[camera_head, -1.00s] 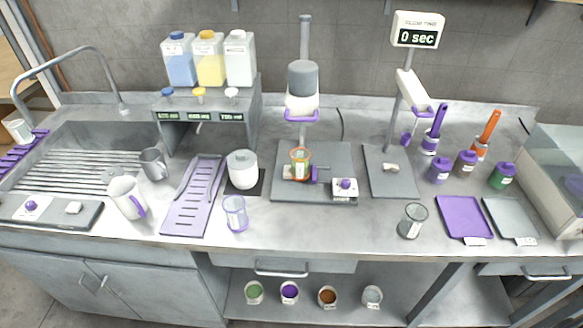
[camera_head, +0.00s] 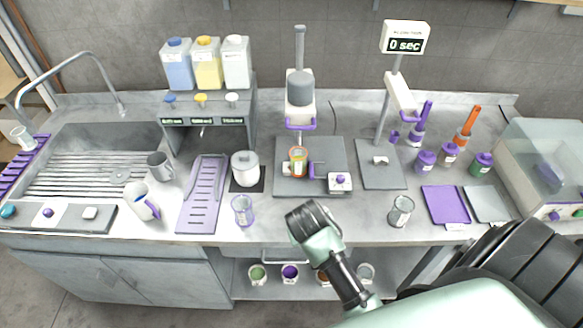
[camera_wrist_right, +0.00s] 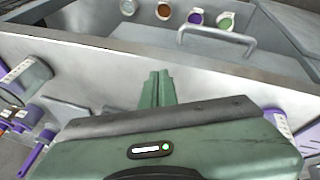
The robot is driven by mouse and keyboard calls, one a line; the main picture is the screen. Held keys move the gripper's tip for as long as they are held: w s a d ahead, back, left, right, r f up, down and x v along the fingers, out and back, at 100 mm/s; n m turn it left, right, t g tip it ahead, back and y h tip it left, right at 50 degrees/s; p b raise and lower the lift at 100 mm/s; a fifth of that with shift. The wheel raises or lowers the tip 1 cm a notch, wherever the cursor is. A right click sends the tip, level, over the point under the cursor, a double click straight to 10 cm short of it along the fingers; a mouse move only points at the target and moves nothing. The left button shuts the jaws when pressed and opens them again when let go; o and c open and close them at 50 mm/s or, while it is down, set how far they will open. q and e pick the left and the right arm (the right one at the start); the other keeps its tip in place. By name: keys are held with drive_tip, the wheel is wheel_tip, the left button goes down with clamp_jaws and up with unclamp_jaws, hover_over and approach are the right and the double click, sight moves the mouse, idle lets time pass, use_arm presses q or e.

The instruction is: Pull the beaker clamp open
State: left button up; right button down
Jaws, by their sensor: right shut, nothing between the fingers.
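My left gripper is out of view.
A white box with a purple knob (camera_head: 340,182) sits right of the clamp. A purple-tinted beaker (camera_head: 243,210) and a clear beaker (camera_head: 400,210) stand near the front edge. A stand head (camera_head: 300,100) overhangs the orange-rimmed beaker. Bare bench lies before the plate.

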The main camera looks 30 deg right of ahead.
drive_tip(key=w+m, duration=0.1)
drive_tip(key=w, duration=0.2)
drive_tip(key=w+d+r+m+g+h, duration=0.1)
drive_tip(key=w, duration=0.2)
drive_tip(key=w+d+m, duration=0.1)
drive_tip(key=w, duration=0.3)
drive_tip(key=shift+d+r+h, duration=0.1)
drive_tip(key=shift+r+h, duration=0.2)
drive_tip(key=shift+h, duration=0.1)
drive_tip(key=shift+m+g+h, duration=0.4)
drive_tip(key=shift+m, duration=0.1)
drive_tip(key=w, duration=0.1)
drive_tip(key=w+r, duration=0.1)
drive_tip(key=w, duration=0.1)
drive_tip(key=w+r, duration=0.1)
drive_tip(key=w, duration=0.1)
drive_tip(key=shift+w+a+r, duration=0.1)
drive_tip(key=shift+a+r, duration=0.15)
drive_tip(key=shift+a, duration=0.15)
drive_tip(key=w+a+r+h, duration=0.1)
drive_tip(key=w+a+r, duration=0.1)
drive_tip(key=w+r, duration=0.3)
drive_tip(key=shift+w+a+m, duration=0.3)
drive_tip(key=shift+w+m, duration=0.1)
drive_tip(key=shift+w, duration=0.05)
